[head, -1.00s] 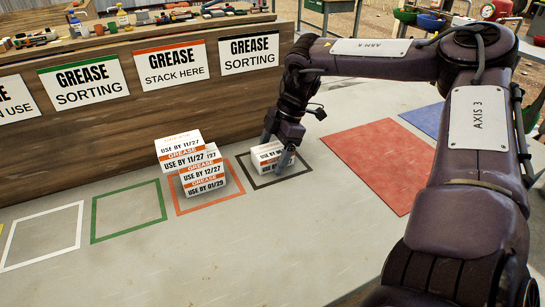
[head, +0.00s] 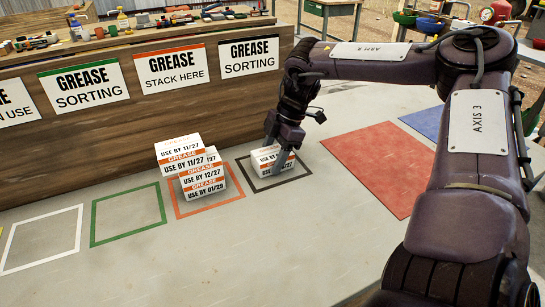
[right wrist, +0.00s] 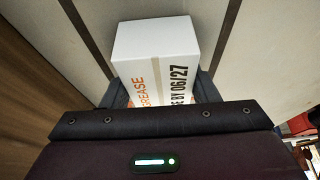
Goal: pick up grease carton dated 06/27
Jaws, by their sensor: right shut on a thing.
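The grease carton dated 06/27 (right wrist: 155,50) is a white box with orange and black print, and its 06/27 label shows in the right wrist view. In the head view the carton (head: 264,159) is in the black-outlined square (head: 256,190) on the floor. My right gripper (head: 279,165) is shut on it, with a finger on either side. Whether the carton touches the floor is hard to tell. My left gripper is not in view.
Green (head: 95,220) and white (head: 42,237) outlined squares are empty. A wooden bench (head: 150,110) with signs stands behind. A red floor area (head: 375,165) is clear.

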